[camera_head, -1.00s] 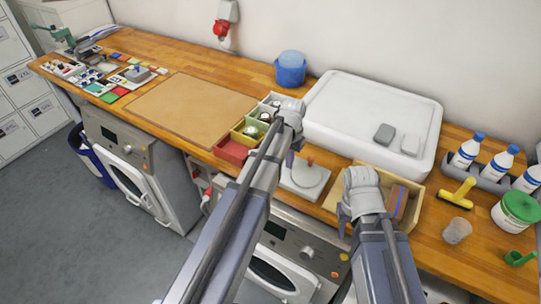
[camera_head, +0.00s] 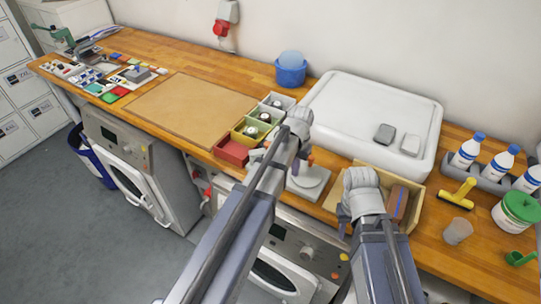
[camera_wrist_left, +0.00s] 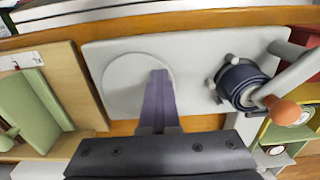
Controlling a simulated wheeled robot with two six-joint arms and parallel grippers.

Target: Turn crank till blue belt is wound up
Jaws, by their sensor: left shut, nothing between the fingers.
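The winder stands on a pale base plate (camera_head: 308,183) at the bench's front edge; the plate also shows in the left wrist view (camera_wrist_left: 200,55). In the left wrist view the dark blue belt (camera_wrist_left: 240,84) is a round roll on the spool, among pale pegs. No loose tail of it shows. The crank has an orange knob (camera_wrist_left: 284,112) close to the roll. My left gripper (camera_wrist_left: 160,78) is shut and empty over the plate's round disc (camera_wrist_left: 135,84), apart from knob and roll. My right gripper (camera_head: 343,218) hangs by the wooden box; its fingers are unclear.
A wooden box (camera_head: 333,202) with a brown item stands right of the winder. Small coloured bins (camera_head: 231,151) stand left of it. A large white tray (camera_head: 340,95) lies behind. Bottles (camera_head: 467,152), a yellow tool (camera_head: 457,193) and a cup (camera_head: 457,231) are at right. A brown mat (camera_head: 190,105) is clear.

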